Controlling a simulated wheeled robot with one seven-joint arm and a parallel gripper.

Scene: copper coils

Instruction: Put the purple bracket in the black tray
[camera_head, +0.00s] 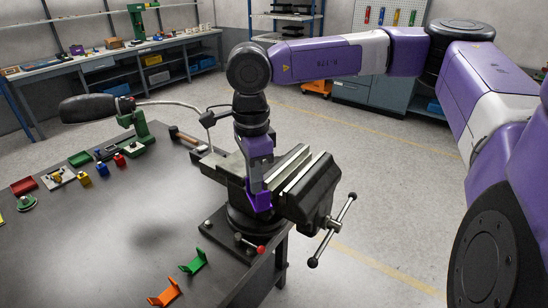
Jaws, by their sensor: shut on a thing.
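The purple bracket (259,198) is at the lower end of my gripper (257,182), close beside the jaws of the vise. My gripper points down and is shut on the bracket. The fingertips are small and partly merge with the purple of the bracket, so the exact grip is hard to see. Whether the bracket touches the vise I cannot tell. A small dark tray-like shape (103,154) lies among the trays at the table's far left; I cannot tell if it is the black tray.
The large vise (308,190) stands at the table's right edge. A green bracket (193,263) and an orange bracket (163,293) lie in front. A red tray (24,186), a green tray (80,159), small blocks and a lamp (95,107) are left. The table's middle is clear.

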